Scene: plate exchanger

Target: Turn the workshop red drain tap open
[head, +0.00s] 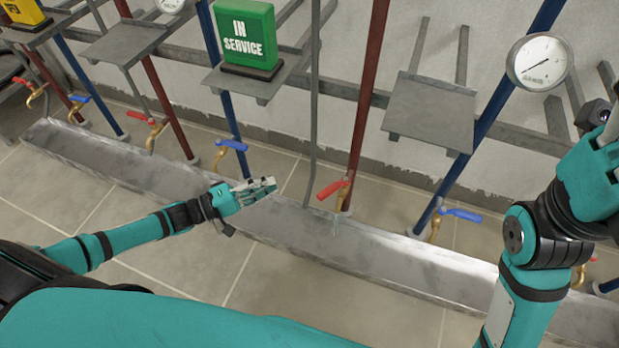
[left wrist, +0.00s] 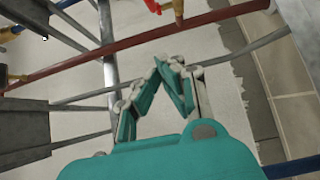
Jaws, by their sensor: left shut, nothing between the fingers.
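A red-handled brass tap (head: 333,190) sits low beside a red pipe near the middle of the head view, above the trough. A faint pale streak shows below its spout. More red-handled taps show at the left (head: 153,126), far left and right edge. No label that I can read says which is the workshop drain. My left gripper (head: 270,186) is shut and empty, left of the middle red tap and apart from it. In the left wrist view its fingertips (left wrist: 172,65) meet, and a red tap handle (left wrist: 153,5) is at the top edge.
A long metal trough (head: 420,262) runs below the taps. Blue-handled taps (head: 232,145) (head: 461,214) alternate with red ones. A green IN SERVICE sign (head: 246,37) stands on a shelf. A gauge (head: 540,62) and empty grey shelf (head: 430,112) are at the right.

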